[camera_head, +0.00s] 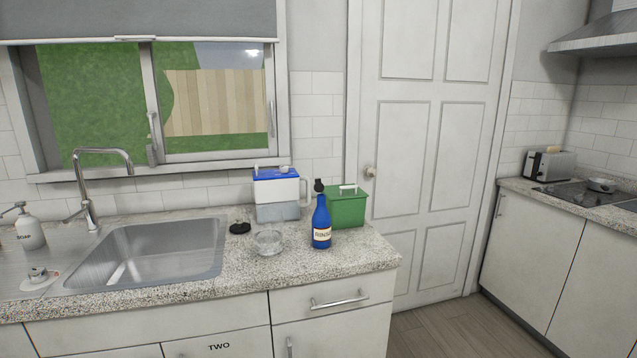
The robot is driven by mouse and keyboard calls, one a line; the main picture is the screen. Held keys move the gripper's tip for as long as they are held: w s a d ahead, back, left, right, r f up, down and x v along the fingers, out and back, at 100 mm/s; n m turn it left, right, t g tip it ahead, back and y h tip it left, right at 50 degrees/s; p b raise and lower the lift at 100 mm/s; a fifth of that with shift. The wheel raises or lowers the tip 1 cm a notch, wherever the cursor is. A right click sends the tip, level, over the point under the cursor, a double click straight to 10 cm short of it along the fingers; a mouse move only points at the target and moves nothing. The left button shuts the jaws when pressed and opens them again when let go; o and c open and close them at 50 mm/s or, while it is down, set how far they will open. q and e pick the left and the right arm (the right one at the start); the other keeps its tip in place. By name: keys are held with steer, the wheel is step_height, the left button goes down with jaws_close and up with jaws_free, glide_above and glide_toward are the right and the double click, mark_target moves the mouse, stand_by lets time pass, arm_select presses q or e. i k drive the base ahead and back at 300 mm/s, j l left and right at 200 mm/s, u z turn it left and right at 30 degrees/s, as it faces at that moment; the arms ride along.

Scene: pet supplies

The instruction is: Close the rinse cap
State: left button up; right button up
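A blue bottle (321,214) with a pale label that appears to read "RINSE" stands upright on the speckled counter, right of the sink. A small black cap (319,185) is at the top of its neck. It is too small to tell whether the cap is open or shut. Neither of my grippers is in view.
A green box (348,208) stands close behind the bottle to the right. A blue-lidded white container (277,196) stands behind to the left. A clear glass bowl (268,242) and a black round object (240,228) lie left of the bottle, beside the sink (150,255). The counter's front right is clear.

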mark_target(318, 186)
steer(key=i+j+z, duration=0.65)
steer(key=i+j, duration=0.15)
steer(key=i+j+z, duration=0.35)
steer(key=j, duration=0.3)
steer(key=k, duration=0.05)
